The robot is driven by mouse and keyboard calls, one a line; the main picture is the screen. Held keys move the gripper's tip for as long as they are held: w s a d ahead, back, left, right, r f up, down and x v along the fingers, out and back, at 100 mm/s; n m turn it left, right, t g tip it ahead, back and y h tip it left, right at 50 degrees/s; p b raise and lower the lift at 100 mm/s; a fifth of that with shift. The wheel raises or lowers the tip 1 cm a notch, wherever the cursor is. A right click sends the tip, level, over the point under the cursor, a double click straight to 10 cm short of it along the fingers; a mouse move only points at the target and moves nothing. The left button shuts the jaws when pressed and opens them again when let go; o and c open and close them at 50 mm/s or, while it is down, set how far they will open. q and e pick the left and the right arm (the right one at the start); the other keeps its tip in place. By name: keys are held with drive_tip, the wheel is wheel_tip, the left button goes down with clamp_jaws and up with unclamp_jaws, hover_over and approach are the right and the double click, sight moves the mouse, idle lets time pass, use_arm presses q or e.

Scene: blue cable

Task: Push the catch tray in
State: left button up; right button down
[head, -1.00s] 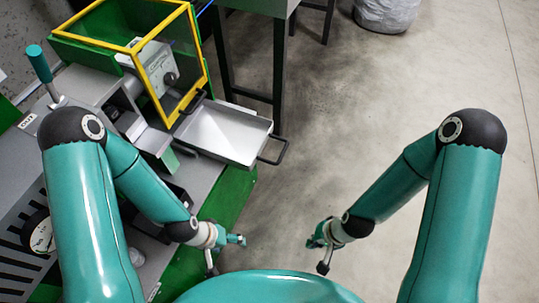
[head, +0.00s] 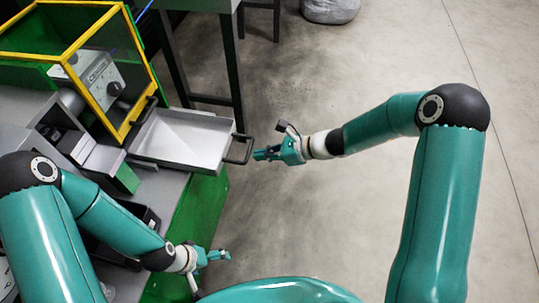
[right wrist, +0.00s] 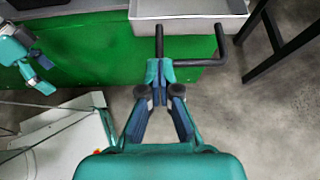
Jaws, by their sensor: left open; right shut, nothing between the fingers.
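The catch tray (head: 181,137) is a shallow grey metal tray that sticks out to the right from the green machine, below the yellow-framed guard. Its black handle (head: 240,149) is on its right end. In the right wrist view the tray (right wrist: 190,27) is at the top, with the handle (right wrist: 222,44) in front of the fingers. My right gripper (head: 257,154) is shut and empty, just right of the handle; I cannot tell whether it touches it. My left gripper (head: 226,256) is open and empty near the green base's front edge, well below the tray.
The yellow-framed guard (head: 128,118) stands over the tray's left end. A dark table leg (head: 233,70) rises behind the tray. A grey sack (head: 330,10) lies at the back. The concrete floor (head: 330,220) on the right is clear.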

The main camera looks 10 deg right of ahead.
approach(222, 157)
drive_tip(key=a+f, duration=0.2)
drive_tip(key=f, duration=0.1)
drive_tip(key=shift+w+a+f, duration=0.15)
drive_tip(key=shift+w, duration=0.2)
drive_tip(key=shift+w+a, duration=0.25)
drive_tip(key=shift+a, duration=0.25)
drive_tip(key=shift+w+a, duration=0.2)
drive_tip(key=shift+a, duration=0.35)
drive_tip(key=shift+w+a+p, duration=0.25)
drive_tip(key=shift+a+p, duration=0.05)
drive_tip(key=shift+a, duration=0.2)
